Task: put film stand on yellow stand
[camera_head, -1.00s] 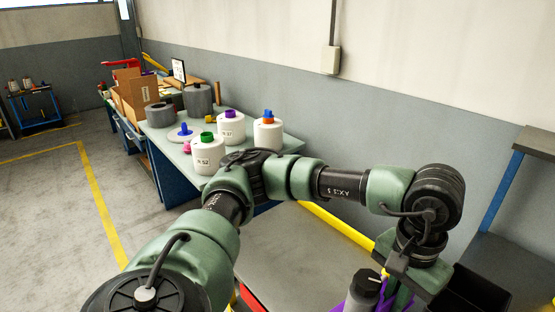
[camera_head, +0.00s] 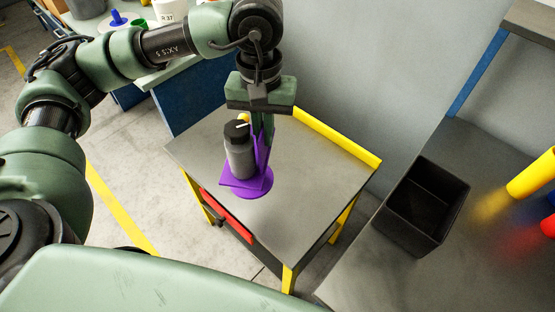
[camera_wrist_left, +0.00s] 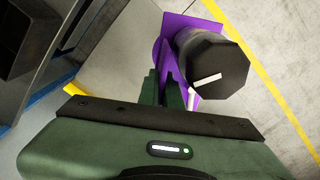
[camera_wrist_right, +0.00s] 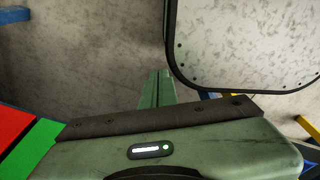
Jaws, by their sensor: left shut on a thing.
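The purple film stand (camera_head: 257,184) carries a grey canister with a black cap (camera_head: 240,160). My left gripper (camera_head: 263,128) is shut on the stand's upright plate and points down. The stand is upright over the grey top of the yellow stand (camera_head: 310,180), towards its left part; I cannot tell whether its base touches. In the left wrist view the purple stand (camera_wrist_left: 172,35) is between the fingers, with the canister beside them. My right gripper (camera_wrist_right: 155,88) shows only in its wrist view, fingers together and empty.
A black open bin (camera_head: 425,205) stands on a grey bench at right, with yellow (camera_head: 533,175) and red objects beyond it. A table with white bobbins (camera_head: 170,10) is at upper left. The yellow stand's top is otherwise clear.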

